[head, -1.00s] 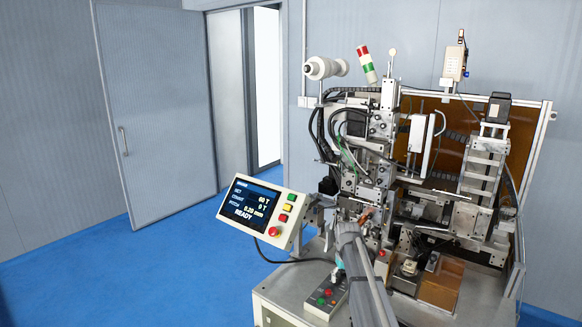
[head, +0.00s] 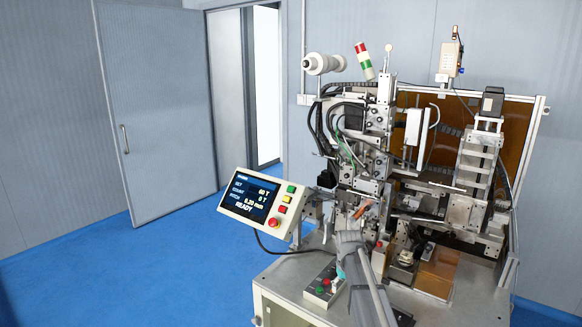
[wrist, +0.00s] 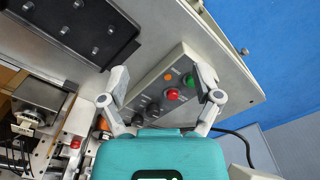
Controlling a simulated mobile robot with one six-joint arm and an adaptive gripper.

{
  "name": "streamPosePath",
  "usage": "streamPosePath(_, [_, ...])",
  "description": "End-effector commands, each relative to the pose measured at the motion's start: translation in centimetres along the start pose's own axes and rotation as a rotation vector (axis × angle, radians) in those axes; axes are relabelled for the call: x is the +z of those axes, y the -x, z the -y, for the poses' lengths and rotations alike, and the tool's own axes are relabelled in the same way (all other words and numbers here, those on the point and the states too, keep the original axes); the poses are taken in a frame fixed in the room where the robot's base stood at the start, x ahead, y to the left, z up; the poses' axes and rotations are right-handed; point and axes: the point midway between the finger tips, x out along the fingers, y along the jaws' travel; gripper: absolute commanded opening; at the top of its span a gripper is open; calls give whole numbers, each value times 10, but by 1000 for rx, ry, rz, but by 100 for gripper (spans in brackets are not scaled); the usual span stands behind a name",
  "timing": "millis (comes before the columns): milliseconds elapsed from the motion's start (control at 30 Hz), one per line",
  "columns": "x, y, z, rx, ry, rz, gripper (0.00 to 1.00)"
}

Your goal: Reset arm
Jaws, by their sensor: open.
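My gripper (wrist: 162,84) is open and empty in the wrist view, its two grey-white fingers spread over a small button box. In the head view my arm reaches up from the bottom toward the coil winder (head: 385,140), and the fingertips are not clear there. The button box (head: 324,285) has a green, a red and other buttons and sits on the front of the machine table. It also shows between and beyond the fingers in the wrist view (wrist: 155,82). I cannot tell the height of the fingers above it.
The control panel (head: 263,208) stands left of the machine, its screen reading READY. A black cable hangs below it. The machine table's edge (head: 275,300) is near the arm. Open blue floor (head: 130,275) lies left, with a grey door (head: 160,110) behind.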

Motion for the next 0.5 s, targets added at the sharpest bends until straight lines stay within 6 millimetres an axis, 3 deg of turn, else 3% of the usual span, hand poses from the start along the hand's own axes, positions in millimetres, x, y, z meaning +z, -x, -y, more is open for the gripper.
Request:
streamPosePath(267, [66,-26,11,0,-30,0,82])
streamPosePath(500, [156,-58,26,1,-77,0,82])
